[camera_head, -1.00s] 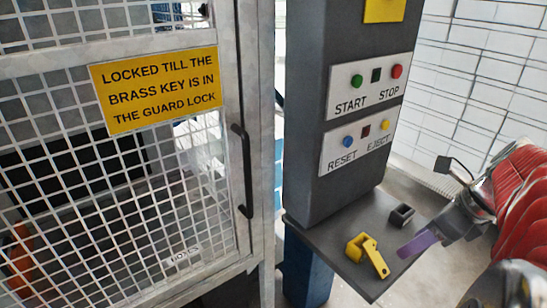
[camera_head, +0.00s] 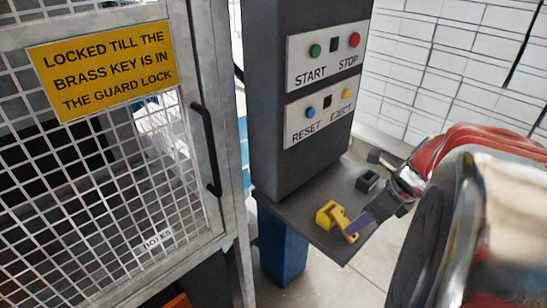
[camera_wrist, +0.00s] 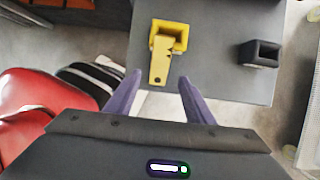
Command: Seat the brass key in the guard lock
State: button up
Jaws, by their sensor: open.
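The brass key (camera_head: 345,224) is a flat yellow bar with a hole near its end. It leans out of a yellow open holder (camera_head: 326,214) on the grey shelf. In the wrist view the key (camera_wrist: 160,62) points from the holder (camera_wrist: 181,33) toward my gripper. My gripper (camera_wrist: 160,77) is open, its purple fingers on either side of the key's free end in the picture; I cannot tell the height gap. In the head view the purple finger (camera_head: 362,225) is close to the key. A small dark open block (camera_head: 367,181) stands apart on the shelf; nothing labels it.
The shelf (camera_head: 298,206) juts from a dark column (camera_head: 268,120) with START, STOP, RESET and EJECT buttons. A mesh guard door (camera_head: 90,180) with a black handle (camera_head: 206,150) stands at left. Its sign (camera_head: 102,70) says it is locked till the brass key is in the guard lock.

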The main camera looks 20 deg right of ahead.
jog(key=shift+f, duration=0.1)
jog(key=shift+x, duration=2.55)
jog(key=shift+a, duration=0.1)
jog(key=shift+c, duration=0.2)
grip_shut()
notch_tip(320, 180, up, 10)
